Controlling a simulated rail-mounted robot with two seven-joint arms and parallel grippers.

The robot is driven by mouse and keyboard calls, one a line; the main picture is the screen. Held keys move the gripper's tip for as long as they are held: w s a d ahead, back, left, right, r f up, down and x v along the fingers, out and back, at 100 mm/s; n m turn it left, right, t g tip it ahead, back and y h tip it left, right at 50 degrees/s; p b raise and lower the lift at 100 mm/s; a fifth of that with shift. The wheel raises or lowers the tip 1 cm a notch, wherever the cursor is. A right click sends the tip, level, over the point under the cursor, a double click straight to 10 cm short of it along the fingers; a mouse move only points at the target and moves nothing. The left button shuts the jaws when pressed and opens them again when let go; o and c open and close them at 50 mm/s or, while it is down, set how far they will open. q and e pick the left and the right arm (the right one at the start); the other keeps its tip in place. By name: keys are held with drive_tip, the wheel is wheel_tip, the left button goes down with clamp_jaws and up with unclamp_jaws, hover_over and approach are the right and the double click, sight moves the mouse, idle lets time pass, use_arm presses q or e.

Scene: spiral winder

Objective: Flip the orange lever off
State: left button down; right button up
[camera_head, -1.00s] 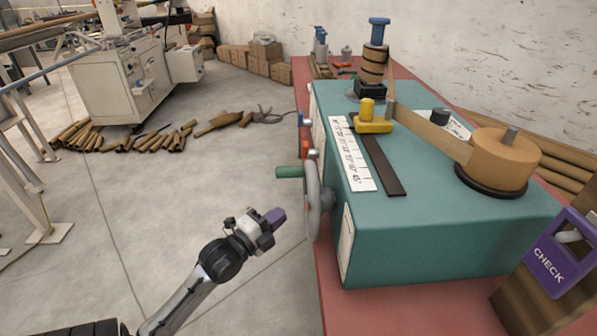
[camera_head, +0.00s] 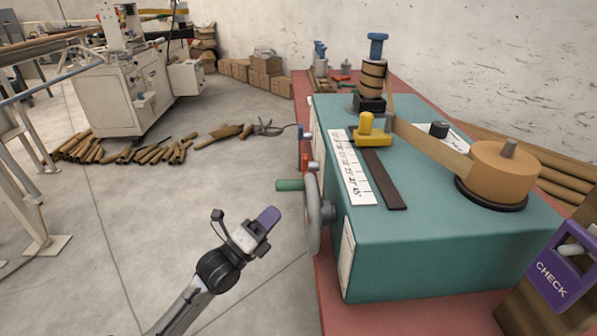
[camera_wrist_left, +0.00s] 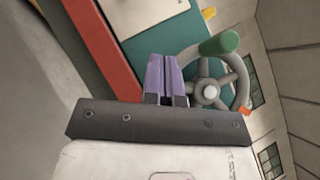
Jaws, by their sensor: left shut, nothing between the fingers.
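A small orange part (camera_head: 304,150), which looks like the lever, sits on the near-left side of the teal winder (camera_head: 440,235), beyond the handwheel. Its exact position is hard to tell. An orange tip (camera_wrist_left: 246,108) also shows by the wheel's rim in the left wrist view. The grey handwheel (camera_head: 313,215) with a green handle (camera_head: 289,185) is on the machine's left side. My left gripper (camera_head: 270,216) has purple fingers, shut and empty, left of the handwheel and apart from it. In the left wrist view the fingers (camera_wrist_left: 166,75) are together, beside the wheel (camera_wrist_left: 207,92). My right gripper is out of view.
The winder stands on a red table (camera_head: 322,290). A purple CHECK tag (camera_head: 562,272) is at the right. A yellow slider (camera_head: 372,130) and cardboard roll (camera_head: 500,170) are on top. Open floor lies left of the table; cardboard tubes (camera_head: 130,152) lie farther back.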

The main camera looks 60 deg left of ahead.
use_arm(q)
drive_tip(key=b, duration=0.3)
approach(305, 163)
drive_tip(key=w+d+r, duration=0.1)
drive_tip(key=w+d, duration=0.2)
drive_tip(key=w, duration=0.2)
drive_tip(key=shift+w+a+r+b, duration=0.25)
drive_tip(key=shift+a+r+b, duration=0.35)
drive_tip(key=shift+a, duration=0.2)
drive_tip(key=shift+w+a+r+b, duration=0.3)
drive_tip(key=shift+a+r+b, duration=0.15)
drive_tip(key=shift+a+r, duration=0.35)
